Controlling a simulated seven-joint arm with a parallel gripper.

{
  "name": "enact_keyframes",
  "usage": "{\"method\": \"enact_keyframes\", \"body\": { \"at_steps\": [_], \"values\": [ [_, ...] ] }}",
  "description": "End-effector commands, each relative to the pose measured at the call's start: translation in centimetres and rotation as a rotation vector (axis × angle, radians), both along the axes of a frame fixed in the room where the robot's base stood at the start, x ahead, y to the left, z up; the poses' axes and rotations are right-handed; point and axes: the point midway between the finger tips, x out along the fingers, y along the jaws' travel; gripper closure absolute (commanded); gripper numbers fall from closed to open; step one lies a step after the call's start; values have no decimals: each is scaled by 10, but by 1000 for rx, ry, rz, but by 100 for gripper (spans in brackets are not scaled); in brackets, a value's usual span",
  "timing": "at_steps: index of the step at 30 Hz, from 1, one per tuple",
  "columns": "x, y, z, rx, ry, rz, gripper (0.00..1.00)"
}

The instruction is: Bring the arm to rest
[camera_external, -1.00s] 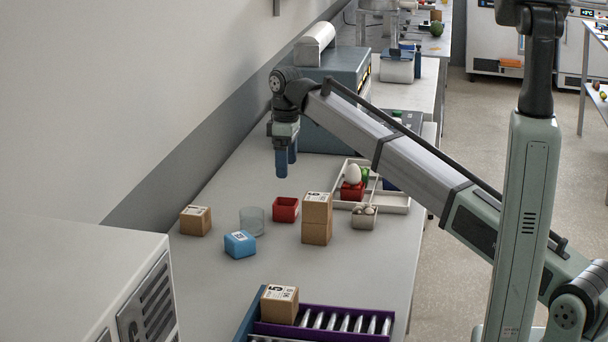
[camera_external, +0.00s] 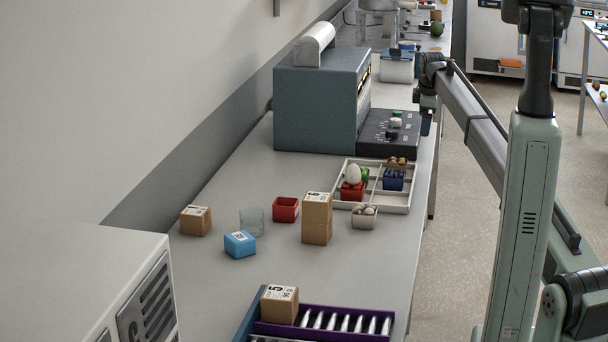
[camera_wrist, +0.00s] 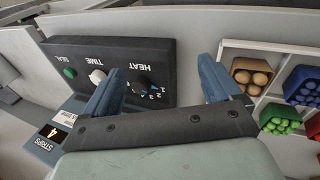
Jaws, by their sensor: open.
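My gripper (camera_external: 427,121) is at the right edge of the table, beside the black control panel, in the external view. In the wrist view my gripper (camera_wrist: 160,85) has its two blue fingers spread wide with nothing between them. The black panel (camera_wrist: 150,50) with HEAT, TIME and SEAL labels lies below and left of the fingers. The divided white tray (camera_wrist: 275,48) is at the right. My forearm hides part of the floor and table edge in the external view.
A blue-grey machine (camera_external: 315,105) stands by the wall, with its panel (camera_external: 376,140) in front. The white tray (camera_external: 403,207) holds several small boxes. Two stacked cartons (camera_external: 317,218), a red box (camera_external: 285,209), a glass (camera_external: 252,222) and a blue box (camera_external: 240,244) stand nearer.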

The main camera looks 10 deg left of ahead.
Motion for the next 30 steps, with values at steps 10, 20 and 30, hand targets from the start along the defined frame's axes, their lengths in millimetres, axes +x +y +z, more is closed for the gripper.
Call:
{"method": "enact_keyframes", "body": {
  "at_steps": [10, 20, 30],
  "values": [
    [-5, -139, -159, -5, 77, -192, 9],
    [-97, -206, -314, 3, 228, -441, 9],
    [-219, -268, -441, -12, 377, -707, 9]
  ]
}}
